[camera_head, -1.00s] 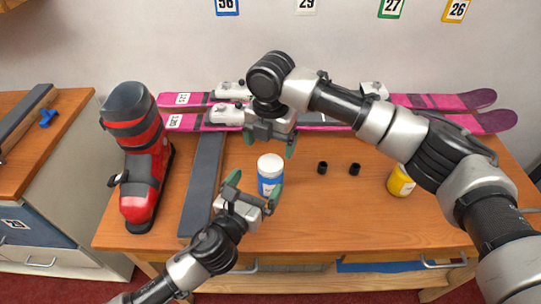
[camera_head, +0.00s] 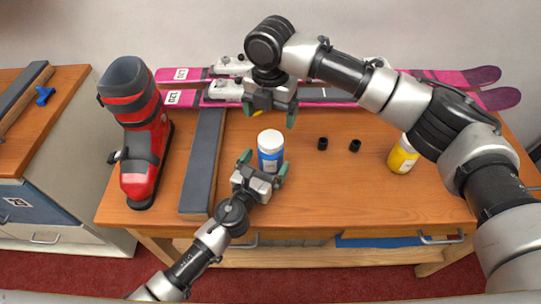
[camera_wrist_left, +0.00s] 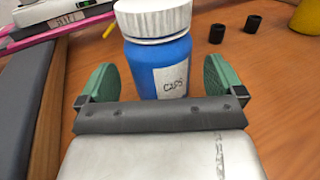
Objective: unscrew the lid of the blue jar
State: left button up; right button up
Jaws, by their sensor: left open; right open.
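The blue jar (camera_head: 270,157) stands upright on the wooden bench with its white lid (camera_head: 270,140) on. It also shows in the left wrist view (camera_wrist_left: 160,68), with a label on its side. My left gripper (camera_head: 264,168) is open in front of the jar; in the left wrist view its green fingers (camera_wrist_left: 160,78) spread on either side of the jar's lower body, not closed on it. My right gripper (camera_head: 271,112) is open and empty, above and behind the jar, pointing down.
A yellow jar (camera_head: 403,156) stands at right, and two small black cylinders (camera_head: 323,144) sit between the jars. A dark grey bar (camera_head: 203,165) and a red ski boot (camera_head: 144,140) are at left. Pink skis (camera_head: 440,92) lie along the back.

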aim_at(266, 163)
pick_arm(q)
jog(key=x, duration=0.2)
jog(key=shift+w+d+f, duration=0.1)
jog(key=shift+w+d, duration=0.05)
jog(key=shift+w, duration=0.1)
pick_arm(e)
jog(key=shift+w+f, duration=0.1)
jog(key=shift+w, duration=0.1)
pick_arm(q)
jog(key=shift+w+d, duration=0.15)
jog(key=shift+w, duration=0.1)
pick_arm(e)
jog(key=shift+s, duration=0.15)
